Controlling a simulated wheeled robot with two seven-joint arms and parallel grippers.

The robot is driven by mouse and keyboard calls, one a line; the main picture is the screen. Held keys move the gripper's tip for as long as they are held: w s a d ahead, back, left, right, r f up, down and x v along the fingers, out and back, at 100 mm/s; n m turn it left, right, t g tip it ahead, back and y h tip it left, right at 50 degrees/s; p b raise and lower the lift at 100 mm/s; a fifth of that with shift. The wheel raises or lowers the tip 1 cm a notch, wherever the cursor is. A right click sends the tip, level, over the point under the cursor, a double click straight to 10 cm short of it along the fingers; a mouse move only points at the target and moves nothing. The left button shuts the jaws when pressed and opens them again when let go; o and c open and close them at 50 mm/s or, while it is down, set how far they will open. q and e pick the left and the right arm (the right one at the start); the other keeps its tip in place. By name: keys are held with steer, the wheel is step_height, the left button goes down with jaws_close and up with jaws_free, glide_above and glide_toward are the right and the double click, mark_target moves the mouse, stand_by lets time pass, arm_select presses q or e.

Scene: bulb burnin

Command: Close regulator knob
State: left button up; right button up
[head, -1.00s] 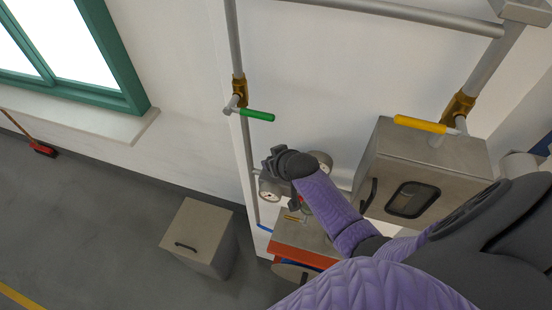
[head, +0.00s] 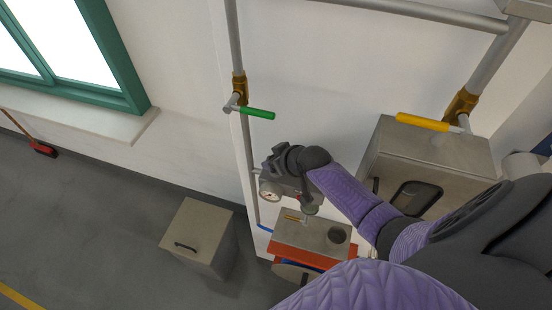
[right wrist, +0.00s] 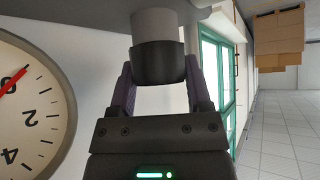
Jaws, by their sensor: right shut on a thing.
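The regulator knob (right wrist: 160,65) is a dark, round cap on a pale grey cylinder in the right wrist view. My right gripper (right wrist: 160,84) has one finger on each side of it and is shut on it. In the head view my right gripper (head: 288,186) is at the regulator on the white wall panel, and my dark wrist hides the knob. A round gauge (head: 270,191) shows just left of the gripper. A dial (right wrist: 30,105) fills the left of the right wrist view, with its red needle near the 0. My left gripper is not in view.
A green-handled valve (head: 257,113) is above the regulator. A yellow-handled valve (head: 422,122) and a metal cabinet (head: 443,158) are to the right. A metal box with a round opening (head: 315,236) sits below on a red-edged stand. A grey bin (head: 198,238) stands on the floor.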

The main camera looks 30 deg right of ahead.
steer(key=o, duration=1.3)
steer(key=shift+w, duration=0.1)
